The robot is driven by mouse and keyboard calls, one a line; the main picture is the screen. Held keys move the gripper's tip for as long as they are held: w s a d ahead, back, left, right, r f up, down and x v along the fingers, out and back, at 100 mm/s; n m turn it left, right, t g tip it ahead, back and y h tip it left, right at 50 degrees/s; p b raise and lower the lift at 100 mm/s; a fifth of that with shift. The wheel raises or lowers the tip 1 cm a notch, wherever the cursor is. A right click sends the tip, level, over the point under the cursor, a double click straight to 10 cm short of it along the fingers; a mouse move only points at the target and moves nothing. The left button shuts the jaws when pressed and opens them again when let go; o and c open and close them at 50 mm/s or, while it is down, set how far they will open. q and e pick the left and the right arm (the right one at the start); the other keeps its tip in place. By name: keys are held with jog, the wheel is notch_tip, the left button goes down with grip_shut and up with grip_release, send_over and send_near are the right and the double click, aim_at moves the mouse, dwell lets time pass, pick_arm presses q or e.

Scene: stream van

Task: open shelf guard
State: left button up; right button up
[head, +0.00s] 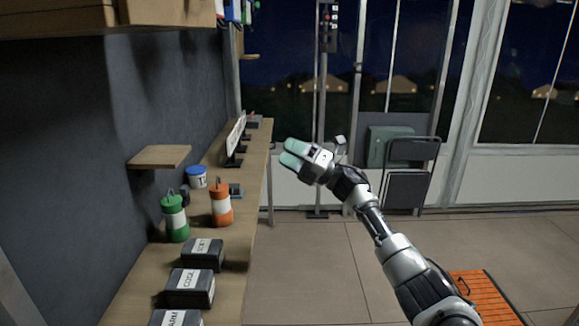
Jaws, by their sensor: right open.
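No part that I can clearly recognise as a shelf guard shows in the head view. A wooden shelf (60,24) crosses the upper left, with cardboard boxes on it. A small wooden shelf (158,157) juts from the dark wall at the left, with nothing on it. My right gripper (292,153) has pale green fingertips and is open and empty. It is raised in mid-air, to the right of the long bench and apart from every shelf. My left gripper is out of view.
A long wooden bench (240,190) along the left wall holds a green canister (175,218), an orange canister (221,204), a white-and-blue tub (196,177) and dark labelled boxes (190,287). A folded chair (406,180) stands at the back. Open floor lies in the middle.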

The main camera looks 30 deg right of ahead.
jog(key=shift+w+f+m+t+h, duration=0.2)
jog(key=shift+f+m, duration=0.25)
jog(key=shift+f, duration=0.3)
jog(key=shift+w+f+m+t+h, duration=0.1)
jog(key=shift+f+m+t+h, duration=0.15)
jog(key=shift+f+m, duration=0.35)
jog(key=shift+f, duration=0.1)
